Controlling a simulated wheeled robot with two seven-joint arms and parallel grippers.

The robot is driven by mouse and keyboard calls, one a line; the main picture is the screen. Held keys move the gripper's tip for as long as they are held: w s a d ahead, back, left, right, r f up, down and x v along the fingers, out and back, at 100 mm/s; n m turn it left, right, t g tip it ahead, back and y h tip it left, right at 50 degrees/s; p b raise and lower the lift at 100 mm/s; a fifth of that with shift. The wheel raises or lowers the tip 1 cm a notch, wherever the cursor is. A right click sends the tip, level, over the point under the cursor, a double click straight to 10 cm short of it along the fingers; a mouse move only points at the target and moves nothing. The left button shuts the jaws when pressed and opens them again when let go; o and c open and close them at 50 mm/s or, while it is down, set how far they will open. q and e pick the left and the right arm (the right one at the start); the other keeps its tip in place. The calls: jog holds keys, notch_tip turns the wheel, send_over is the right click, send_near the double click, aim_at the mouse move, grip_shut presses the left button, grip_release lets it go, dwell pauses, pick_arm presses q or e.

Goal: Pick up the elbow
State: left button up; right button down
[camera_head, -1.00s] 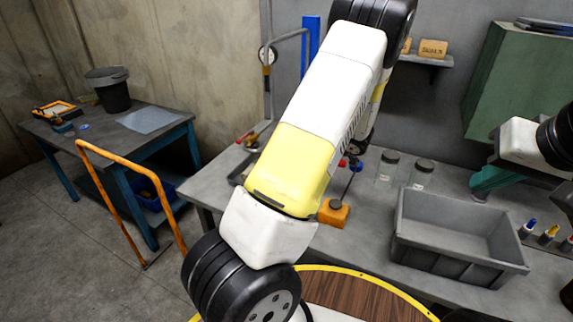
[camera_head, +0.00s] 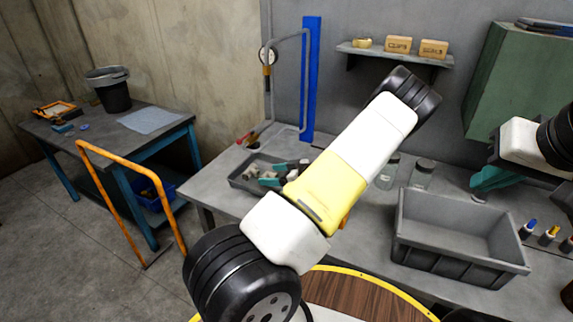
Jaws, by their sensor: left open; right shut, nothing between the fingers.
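A grey tray (camera_head: 240,181) lies on the bench behind my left arm. My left arm crosses the middle of the view from the bottom up to the right.
An empty grey bin (camera_head: 459,245) stands on the bench at right, with glass jars (camera_head: 420,174) behind it. A blue post (camera_head: 311,80) and bent pipe rise behind the tray. A shelf (camera_head: 392,54) holds blocks. A round wooden surface (camera_head: 350,297) lies in front.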

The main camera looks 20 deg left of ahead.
pick_arm(q)
jog(key=shift+a+f, duration=0.15)
jog(key=shift+a, duration=0.25)
jog(key=shift+w, duration=0.1)
jog(key=shift+c, duration=0.2)
grip_shut()
